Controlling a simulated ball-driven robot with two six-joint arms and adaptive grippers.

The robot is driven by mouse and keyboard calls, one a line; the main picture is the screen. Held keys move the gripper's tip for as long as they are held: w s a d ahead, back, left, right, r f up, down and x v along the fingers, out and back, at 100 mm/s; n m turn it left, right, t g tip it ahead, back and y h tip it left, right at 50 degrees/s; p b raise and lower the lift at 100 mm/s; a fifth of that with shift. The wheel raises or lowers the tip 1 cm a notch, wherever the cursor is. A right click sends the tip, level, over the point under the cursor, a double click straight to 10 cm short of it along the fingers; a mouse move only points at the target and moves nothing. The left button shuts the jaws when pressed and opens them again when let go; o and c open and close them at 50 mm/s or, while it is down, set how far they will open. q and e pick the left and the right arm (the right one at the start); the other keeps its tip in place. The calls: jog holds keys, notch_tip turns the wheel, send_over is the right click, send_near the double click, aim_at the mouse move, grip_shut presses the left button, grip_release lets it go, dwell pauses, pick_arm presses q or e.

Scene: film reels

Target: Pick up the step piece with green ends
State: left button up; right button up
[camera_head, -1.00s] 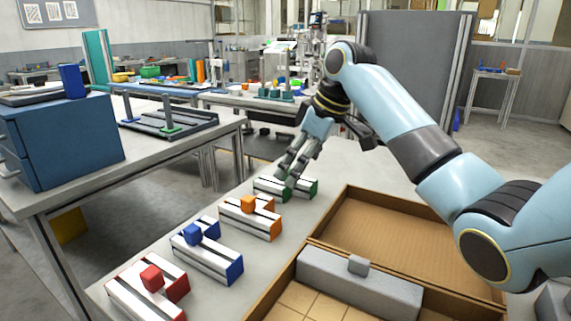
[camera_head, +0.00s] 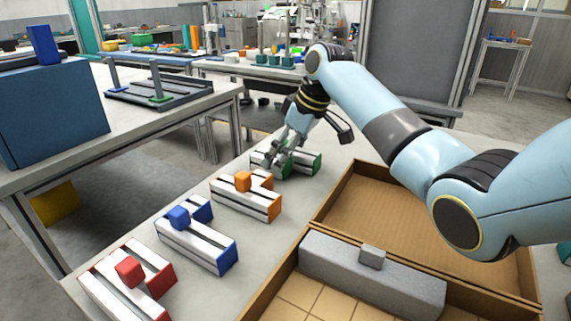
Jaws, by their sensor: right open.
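The step piece with green ends (camera_head: 304,163) lies at the far end of the row on the table, white with dark stripes and green end faces. My right gripper (camera_head: 279,164) is open, pointing down at the green-ended piece, with its fingers over and around its left middle part. The fingers hide part of the piece, including its middle. I cannot tell whether the fingers touch it. My left gripper is not in view.
Nearer in the row lie the orange-ended piece (camera_head: 262,205), the blue-ended piece (camera_head: 214,250) and the red-ended piece (camera_head: 162,277). A brown partitioned tray (camera_head: 319,218) holds a grey block (camera_head: 400,284) on the right. A blue cabinet (camera_head: 50,115) stands on the left table.

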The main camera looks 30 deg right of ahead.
jog(key=shift+x, duration=0.8)
jog(key=c, duration=1.2)
jog(key=shift+r, duration=0.1)
